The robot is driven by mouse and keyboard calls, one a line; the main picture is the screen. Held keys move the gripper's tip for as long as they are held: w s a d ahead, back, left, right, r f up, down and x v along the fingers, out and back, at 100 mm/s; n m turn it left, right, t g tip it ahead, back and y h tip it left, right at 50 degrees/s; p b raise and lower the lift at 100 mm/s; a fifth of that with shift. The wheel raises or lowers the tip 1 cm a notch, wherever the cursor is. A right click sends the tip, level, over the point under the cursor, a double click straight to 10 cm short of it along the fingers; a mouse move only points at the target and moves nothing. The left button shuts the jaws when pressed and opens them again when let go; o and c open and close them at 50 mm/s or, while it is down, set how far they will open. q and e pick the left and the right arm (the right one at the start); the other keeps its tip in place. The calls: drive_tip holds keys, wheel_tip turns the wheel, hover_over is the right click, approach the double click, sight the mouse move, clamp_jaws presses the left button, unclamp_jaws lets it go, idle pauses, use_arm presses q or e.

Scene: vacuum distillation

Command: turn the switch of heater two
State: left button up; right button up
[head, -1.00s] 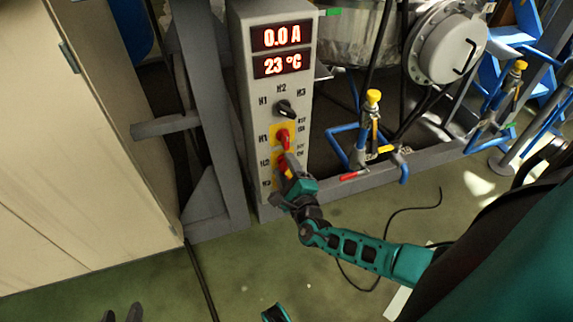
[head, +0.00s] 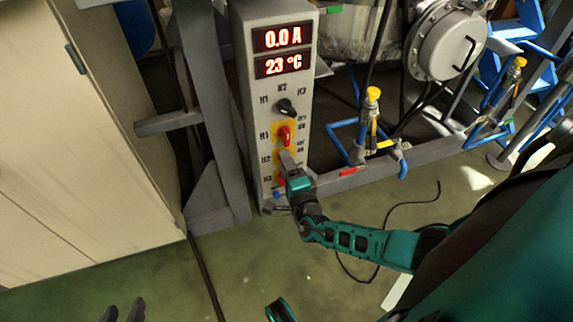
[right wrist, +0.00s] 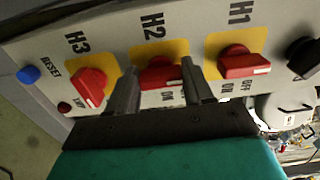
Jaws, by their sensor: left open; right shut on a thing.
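The control box (head: 262,110) has a red H2 switch on a yellow plate, seen in the right wrist view (right wrist: 160,74). My right gripper (right wrist: 158,84) has one finger on each side of this switch and is shut on it. The handle lies roughly crosswise in that view, its ends partly hidden by the fingers. In the head view my right gripper (head: 287,160) hides most of the H2 switch. My left gripper (head: 122,313) is open and empty at the bottom left, over the floor, with only its fingertips showing.
The red H1 switch (right wrist: 240,62) and H3 switch (right wrist: 88,88) flank H2. A blue reset button (right wrist: 29,74) and a black selector knob (head: 286,107) are on the same panel. The displays (head: 283,52) read 0.0 A and 23 °C. A cabinet (head: 85,150) stands left.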

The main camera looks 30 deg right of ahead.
idle(0.3)
drive_tip(key=o, duration=1)
drive_tip(key=shift+o, duration=0.2)
drive_tip(key=shift+s, duration=0.15)
drive_tip(key=p+v, duration=0.3)
drive_tip(key=v, duration=0.9)
drive_tip(key=shift+s, duration=0.35)
